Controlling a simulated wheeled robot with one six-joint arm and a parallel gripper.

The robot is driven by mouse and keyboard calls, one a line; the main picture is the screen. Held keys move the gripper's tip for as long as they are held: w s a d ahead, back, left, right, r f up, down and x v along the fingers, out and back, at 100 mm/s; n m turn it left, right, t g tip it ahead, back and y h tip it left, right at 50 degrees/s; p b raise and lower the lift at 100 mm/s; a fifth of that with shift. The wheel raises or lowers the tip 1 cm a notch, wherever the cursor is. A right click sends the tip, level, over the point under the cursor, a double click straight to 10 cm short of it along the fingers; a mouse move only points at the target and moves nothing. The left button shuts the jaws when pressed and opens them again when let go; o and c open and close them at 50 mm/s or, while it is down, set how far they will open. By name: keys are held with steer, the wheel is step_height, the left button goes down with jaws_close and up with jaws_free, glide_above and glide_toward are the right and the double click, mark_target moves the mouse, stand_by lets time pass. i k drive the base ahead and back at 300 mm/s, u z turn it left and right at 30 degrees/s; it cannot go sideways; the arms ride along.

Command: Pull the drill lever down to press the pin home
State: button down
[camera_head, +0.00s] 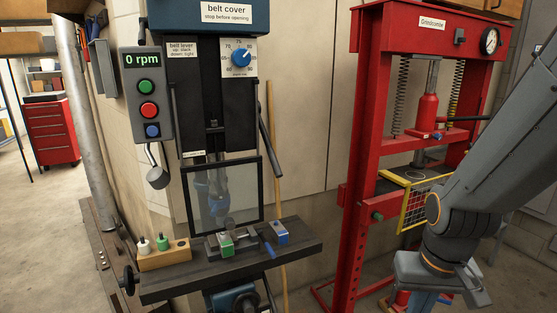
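The drill press has a dark head (212,80) and a dark table (180,282). A black lever (267,143) slants down to the right beside the head and looks like the drill lever. The spindle (216,180) shows blurred behind a clear framed guard (245,184). Below it, a small grey cylinder (229,222), possibly the pin, stands upright at a vise with a green block (226,243). Whether it is seated cannot be told. My grey arm is at the right, well apart from the drill press. My gripper's fingers are not in view.
A control box (148,100) reads 0 rpm. A red press (366,150) with a yellow mesh guard (417,207) stands right, near my arm. Floor (45,215) is clear at left.

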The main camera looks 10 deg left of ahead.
mark_target(270, 151)
steer(key=z, duration=1.2)
steer(key=i, duration=1)
steer(key=u, duration=2.9)
